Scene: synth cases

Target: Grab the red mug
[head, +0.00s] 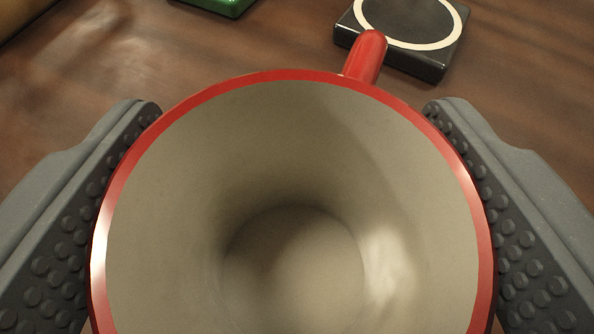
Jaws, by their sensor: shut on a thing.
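The red mug (290,76) fills the middle and lower part of the head view. I look down into its empty, cream-coloured inside, and its near rim is cut off by the bottom edge. Its red handle (366,57) points to the far side, a little right of centre. My gripper (292,215) is shut on the mug, with one dark studded finger pad against its left side and one against its right. I cannot tell whether the mug's base touches the table.
A green object (228,6) is cut off at the top edge.

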